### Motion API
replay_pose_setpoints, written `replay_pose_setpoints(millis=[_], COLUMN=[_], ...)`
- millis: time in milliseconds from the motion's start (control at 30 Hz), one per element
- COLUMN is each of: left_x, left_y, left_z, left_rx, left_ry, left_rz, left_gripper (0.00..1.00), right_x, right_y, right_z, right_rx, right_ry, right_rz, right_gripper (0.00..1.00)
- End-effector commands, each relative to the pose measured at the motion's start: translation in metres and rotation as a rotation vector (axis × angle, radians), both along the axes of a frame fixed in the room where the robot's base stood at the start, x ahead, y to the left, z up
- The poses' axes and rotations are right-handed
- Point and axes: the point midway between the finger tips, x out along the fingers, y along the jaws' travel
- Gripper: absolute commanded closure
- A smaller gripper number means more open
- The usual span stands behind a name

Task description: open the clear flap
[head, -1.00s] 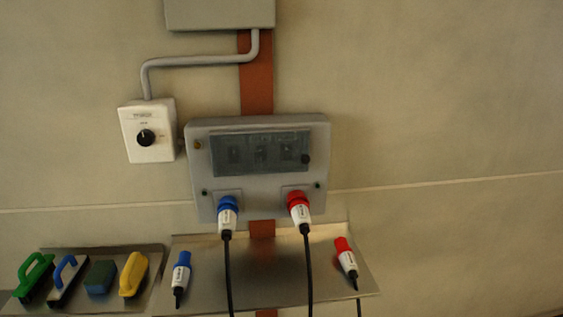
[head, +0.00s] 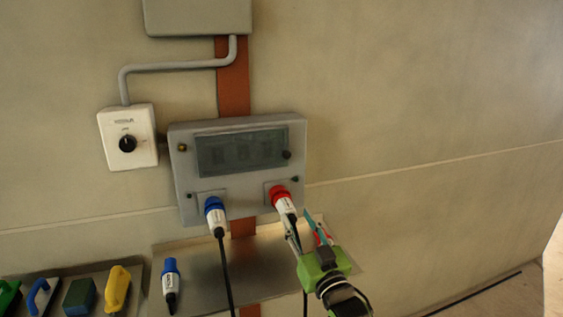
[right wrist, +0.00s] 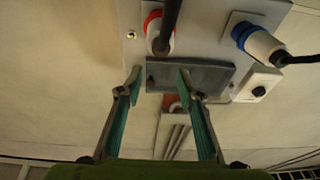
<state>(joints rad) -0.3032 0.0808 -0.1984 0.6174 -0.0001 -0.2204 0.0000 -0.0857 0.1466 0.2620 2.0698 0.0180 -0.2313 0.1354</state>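The clear flap (head: 242,151) is a dark see-through panel on the front of a grey wall box (head: 184,204). It lies closed, with a small dark knob (head: 286,155) at its right side. My right gripper (head: 302,225) is open and empty, below and right of the flap, in front of the box's lower right corner. In the right wrist view, turned upside down, the flap (right wrist: 212,74) shows beyond the two open fingers (right wrist: 160,77), and one finger covers part of it. I cannot tell how near they are. My left gripper is not in view.
A blue plug (head: 214,210) and a red plug (head: 281,198) sit in the box's lower sockets, cables hanging. A metal shelf (head: 255,265) below holds a loose blue plug (head: 170,280). A rotary switch (head: 127,144) is at left. The wall right of the box is free.

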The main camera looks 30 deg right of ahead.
Motion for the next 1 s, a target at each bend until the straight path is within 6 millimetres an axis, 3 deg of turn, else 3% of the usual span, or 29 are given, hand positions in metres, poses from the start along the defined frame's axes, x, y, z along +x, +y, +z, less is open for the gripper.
replay_pose_setpoints(millis=[33, 100, 200, 367, 800, 1000], left_x=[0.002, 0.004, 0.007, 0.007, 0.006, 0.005], left_y=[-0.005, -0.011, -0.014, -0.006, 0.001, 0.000], left_z=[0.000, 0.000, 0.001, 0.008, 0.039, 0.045], left_rx=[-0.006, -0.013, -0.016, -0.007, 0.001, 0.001], left_ry=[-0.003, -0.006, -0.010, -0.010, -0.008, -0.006], left_rz=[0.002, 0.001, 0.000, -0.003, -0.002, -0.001], left_gripper=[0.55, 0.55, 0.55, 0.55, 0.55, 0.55], right_x=[-0.003, -0.007, -0.010, 0.003, 0.084, 0.106], right_y=[-0.006, -0.011, -0.015, -0.019, -0.038, -0.043], right_z=[0.024, 0.046, 0.063, 0.073, 0.107, 0.114], right_rx=[-0.009, -0.017, -0.024, -0.025, -0.026, -0.024], right_ry=[-0.064, -0.126, -0.171, -0.179, -0.176, -0.174], right_rz=[-0.008, -0.016, -0.020, -0.020, -0.022, -0.020], right_gripper=[0.66, 0.66, 0.66, 0.66, 0.66, 0.66])
